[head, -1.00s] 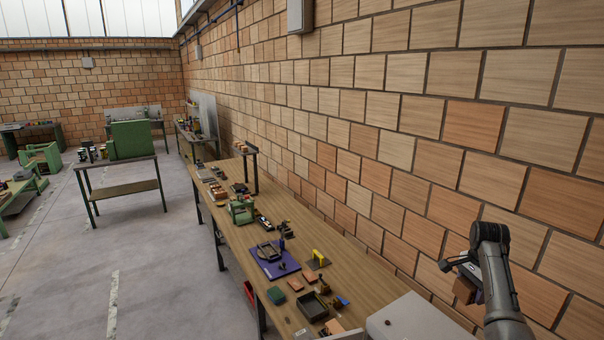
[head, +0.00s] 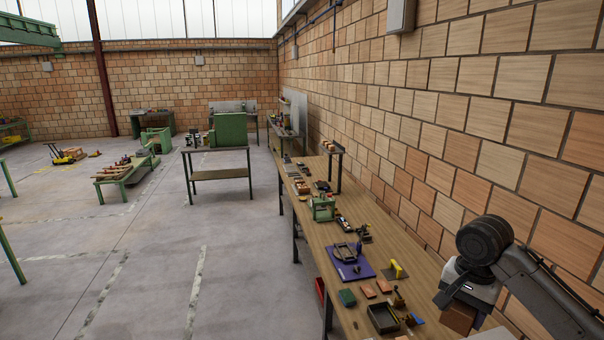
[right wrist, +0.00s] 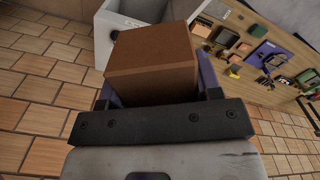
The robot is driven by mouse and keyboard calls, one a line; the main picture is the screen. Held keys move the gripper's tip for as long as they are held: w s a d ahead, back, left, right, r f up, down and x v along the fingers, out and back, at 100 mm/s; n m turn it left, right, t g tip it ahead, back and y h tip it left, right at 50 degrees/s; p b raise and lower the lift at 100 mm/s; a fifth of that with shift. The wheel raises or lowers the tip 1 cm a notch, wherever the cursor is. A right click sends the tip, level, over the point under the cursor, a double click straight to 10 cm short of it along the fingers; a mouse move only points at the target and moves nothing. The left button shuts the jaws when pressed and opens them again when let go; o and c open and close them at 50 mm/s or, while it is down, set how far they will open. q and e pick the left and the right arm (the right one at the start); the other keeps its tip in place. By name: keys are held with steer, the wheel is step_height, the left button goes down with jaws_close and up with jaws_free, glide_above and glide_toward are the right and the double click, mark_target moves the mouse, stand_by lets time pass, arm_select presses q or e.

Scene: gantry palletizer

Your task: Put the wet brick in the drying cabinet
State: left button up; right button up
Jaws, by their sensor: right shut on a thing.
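The brick (head: 459,318) is a reddish-brown block held in my right gripper (head: 453,303), at the lower right of the head view. In the right wrist view the same brick (right wrist: 150,58) sits between the fingers of the right gripper (right wrist: 158,97), which is shut on it. The brick is clear of the bench. A pale grey-white box, probably the drying cabinet (right wrist: 104,32), stands beyond the brick, partly hidden by it. Only a sliver of its top (head: 492,335) shows at the bottom edge of the head view. My left gripper is not in view.
A long wooden bench (head: 340,228) runs along the brick wall (head: 430,130). It bears a purple mat (head: 366,271), a dark tray (head: 382,317), a yellow-handled tool (head: 397,269), a green block (head: 347,297) and small orange pieces (head: 368,291).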

steer(key=s+a+r+n, duration=0.3)
steer(key=s+a+r, duration=0.1)
steer(key=a, duration=0.2)
steer(key=s+a+f+n, duration=0.2)
steer(key=s+a+n, duration=0.1)
steer(key=s, duration=0.4)
steer(key=s+a+f+n, duration=0.2)
steer(key=s+a+n, duration=0.1)
steer(key=s, duration=0.4)
step_height(320, 180, down, 34)
steer(key=b, duration=3.4)
steer(key=s+r+p, duration=0.3)
steer(key=r+p, duration=1.8)
steer(key=p, duration=1)
steer(key=shift+a+n, duration=0.15)
steer(key=shift+n, duration=0.15)
steer(key=shift+f, duration=0.1)
